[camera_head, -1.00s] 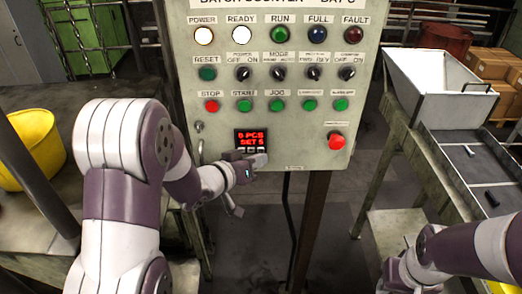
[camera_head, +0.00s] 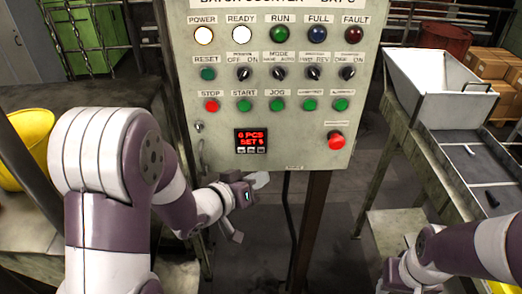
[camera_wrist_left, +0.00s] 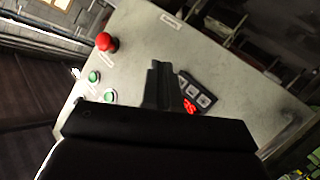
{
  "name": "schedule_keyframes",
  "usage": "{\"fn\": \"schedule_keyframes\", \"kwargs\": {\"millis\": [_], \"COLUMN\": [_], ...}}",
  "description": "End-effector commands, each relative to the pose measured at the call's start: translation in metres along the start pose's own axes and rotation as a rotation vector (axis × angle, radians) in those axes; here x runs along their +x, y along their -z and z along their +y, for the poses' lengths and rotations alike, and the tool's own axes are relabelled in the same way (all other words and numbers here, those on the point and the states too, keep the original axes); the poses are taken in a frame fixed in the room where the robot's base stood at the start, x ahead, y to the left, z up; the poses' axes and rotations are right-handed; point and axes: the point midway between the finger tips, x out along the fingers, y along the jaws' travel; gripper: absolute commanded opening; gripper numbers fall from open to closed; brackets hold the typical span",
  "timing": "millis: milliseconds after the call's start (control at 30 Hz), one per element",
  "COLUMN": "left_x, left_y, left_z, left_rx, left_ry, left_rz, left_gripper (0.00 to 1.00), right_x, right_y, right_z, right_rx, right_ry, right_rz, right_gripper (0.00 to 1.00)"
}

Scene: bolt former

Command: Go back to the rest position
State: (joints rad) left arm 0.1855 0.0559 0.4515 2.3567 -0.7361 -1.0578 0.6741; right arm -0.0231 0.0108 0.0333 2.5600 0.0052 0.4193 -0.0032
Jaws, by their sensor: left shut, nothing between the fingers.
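My left gripper (camera_head: 260,180) is just below the lower edge of the control panel (camera_head: 220,165), under the counter display. Its fingers are shut and empty; in the left wrist view they (camera_wrist_left: 160,85) point toward the panel face. The counter display (camera_head: 251,139) shows red text, "0 PCS" over "SET" and an unclear digit, with small buttons under it. It also shows in the left wrist view (camera_wrist_left: 189,106), partly hidden behind the fingers.
The red mushroom button (camera_head: 336,140) is right of the display, and rows of lamps, switches and buttons are above. A yellow bin (camera_head: 25,150) is left.

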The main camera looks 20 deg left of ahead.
Motion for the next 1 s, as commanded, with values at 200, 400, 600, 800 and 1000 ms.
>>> {"fn": "schedule_keyframes", "kwargs": {"millis": [200, 400, 600, 800, 1000], "left_x": [0.0, -0.017, -0.091, -0.103, -0.102], "left_y": [0.0, -0.046, -0.156, -0.209, -0.204], "left_z": [0.0, -0.057, -0.102, -0.071, -0.067], "left_rx": [0.001, 0.136, 0.126, 0.041, 0.057], "left_ry": [0.0, 0.278, 0.605, 0.568, 0.559], "left_rz": [0.0, -0.252, -0.84, -1.023, -1.022], "left_gripper": [0.0, 0.0, 0.0, 0.0, 0.0], "right_x": [0.0, 0.001, 0.054, 0.105, 0.101], "right_y": [0.0, 0.0, -0.006, -0.013, -0.012], "right_z": [0.0, 0.0, 0.0, 0.0, 0.0], "right_rx": [0.0, 0.0, 0.0, 0.0, 0.0], "right_ry": [0.0, 0.0, 0.0, 0.0, 0.0], "right_rz": [0.0, 0.0, 0.0, -0.001, 0.0], "right_gripper": [0.43, 0.43, 0.43, 0.43, 0.43]}}
